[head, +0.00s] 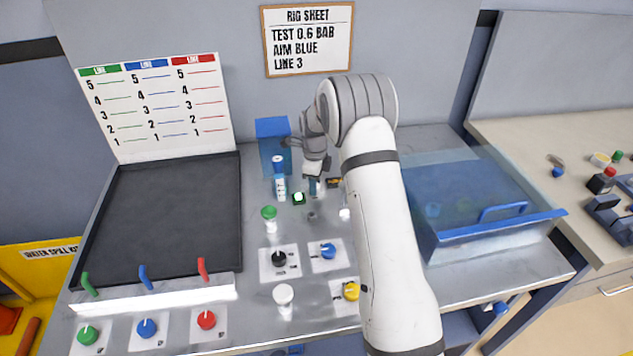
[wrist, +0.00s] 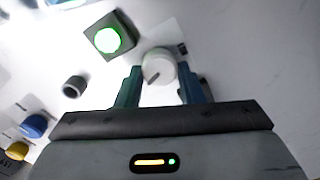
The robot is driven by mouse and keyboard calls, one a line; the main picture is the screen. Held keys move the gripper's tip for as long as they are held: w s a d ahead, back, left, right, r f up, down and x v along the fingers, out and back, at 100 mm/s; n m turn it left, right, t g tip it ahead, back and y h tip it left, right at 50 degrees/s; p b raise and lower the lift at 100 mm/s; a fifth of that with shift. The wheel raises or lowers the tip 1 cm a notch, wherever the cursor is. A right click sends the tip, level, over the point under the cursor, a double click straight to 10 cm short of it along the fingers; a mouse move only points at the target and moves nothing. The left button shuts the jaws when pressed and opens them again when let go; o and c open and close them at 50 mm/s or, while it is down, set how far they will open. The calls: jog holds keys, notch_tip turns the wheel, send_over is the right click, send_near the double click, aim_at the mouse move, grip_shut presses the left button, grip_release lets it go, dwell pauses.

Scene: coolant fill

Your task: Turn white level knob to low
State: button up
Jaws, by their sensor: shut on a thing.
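The white level knob (wrist: 158,66) sits on a pale plate in the wrist view, with a dark mark on its face toward the lower left. My gripper (wrist: 158,88) has one finger on each side of it and is shut on it. In the head view my gripper (head: 314,188) is down at the back of the bench, and the knob is hidden there or too small to make out. A small dark label (wrist: 183,48) is beside the knob; its words cannot be read.
A lit green button (wrist: 108,40) is close to the knob and also shows in the head view (head: 298,199). A blue-capped bottle (head: 279,180) stands left of my gripper. Black (head: 279,259), blue (head: 328,251) and yellow (head: 351,291) knobs are nearer the front. A clear blue-edged cover (head: 490,235) is right.

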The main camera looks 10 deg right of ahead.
jog(key=shift+w+a+n+b, duration=0.15)
jog(key=shift+a+n+b, duration=0.1)
jog(key=shift+n+b, duration=0.9)
jog(key=shift+n, duration=0.65)
jog(key=n+b, duration=0.2)
jog(key=n, duration=0.4)
jog(key=shift+a, duration=0.1)
jog(key=n+b, duration=0.1)
jog(key=n, duration=0.4)
jog(key=shift+n+b, duration=0.3)
jog(key=shift+n, duration=0.1)
jog(key=n, duration=0.5)
jog(key=shift+b, duration=0.35)
jog(key=shift+n, duration=0.3)
jog(key=o, duration=1)
jog(key=shift+r+b, duration=0.35)
jog(key=shift+r, duration=3.55)
